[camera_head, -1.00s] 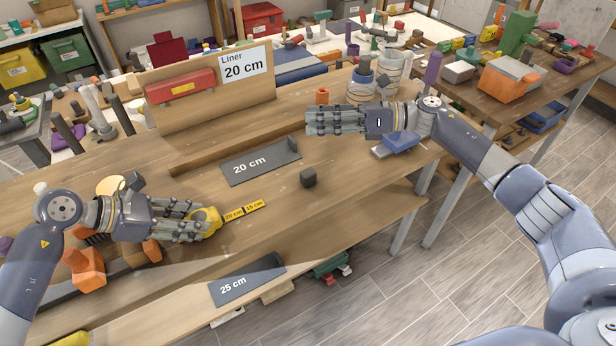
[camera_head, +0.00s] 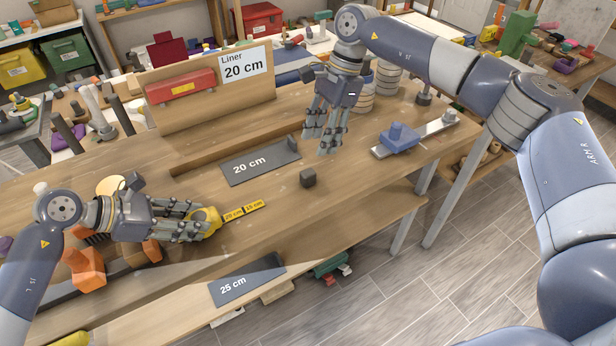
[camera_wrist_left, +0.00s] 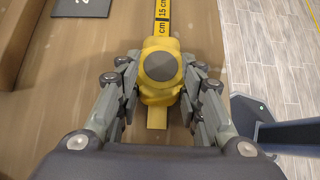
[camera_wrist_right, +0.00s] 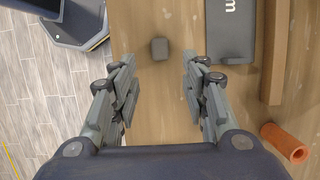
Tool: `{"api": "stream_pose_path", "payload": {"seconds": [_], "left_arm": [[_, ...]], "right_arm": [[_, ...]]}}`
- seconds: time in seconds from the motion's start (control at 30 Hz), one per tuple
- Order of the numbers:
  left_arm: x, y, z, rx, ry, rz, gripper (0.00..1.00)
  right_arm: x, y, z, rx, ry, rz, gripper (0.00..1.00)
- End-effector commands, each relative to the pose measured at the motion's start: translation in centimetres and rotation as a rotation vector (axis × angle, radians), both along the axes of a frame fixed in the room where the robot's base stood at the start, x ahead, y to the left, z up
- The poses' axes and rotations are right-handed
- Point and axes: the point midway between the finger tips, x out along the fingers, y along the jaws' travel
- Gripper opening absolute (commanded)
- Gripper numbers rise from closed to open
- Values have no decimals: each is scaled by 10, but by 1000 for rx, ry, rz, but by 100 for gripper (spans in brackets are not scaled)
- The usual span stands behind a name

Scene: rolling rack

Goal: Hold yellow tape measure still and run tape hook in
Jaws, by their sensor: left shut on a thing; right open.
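The yellow tape measure (camera_head: 207,220) lies on the wooden bench at the left. My left gripper (camera_head: 192,220) is shut on it from the left. In the left wrist view the fingers clasp the round yellow case (camera_wrist_left: 158,68) on both sides. A short length of yellow tape (camera_head: 243,211) extends out to the right, with 20 cm and 15 cm marks. The hook at its end is too small to make out. My right gripper (camera_head: 322,143) is open and empty, pointing down above the back right of the bench. It also shows in the right wrist view (camera_wrist_right: 157,88).
A small dark block (camera_head: 308,178) sits on the bench between the grippers. A dark "20 cm" plate (camera_head: 258,165) lies behind it. A blue clamp-like piece (camera_head: 400,138) rests at right.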

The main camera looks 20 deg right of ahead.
Motion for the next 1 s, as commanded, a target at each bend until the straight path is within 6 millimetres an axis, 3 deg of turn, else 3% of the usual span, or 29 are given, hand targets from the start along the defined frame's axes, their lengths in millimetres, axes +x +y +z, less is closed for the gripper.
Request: {"api": "stream_pose_path", "payload": {"seconds": [0.6, 1.0], "left_arm": [[0, 0, 0, 0, 1, -1, 3], [0, 0, 0, 0, 1, -1, 3]], "right_arm": [[-8, 25, -82, 4, 4, -1, 42], [-8, 29, -96, 5, 2, -1, 42]]}}
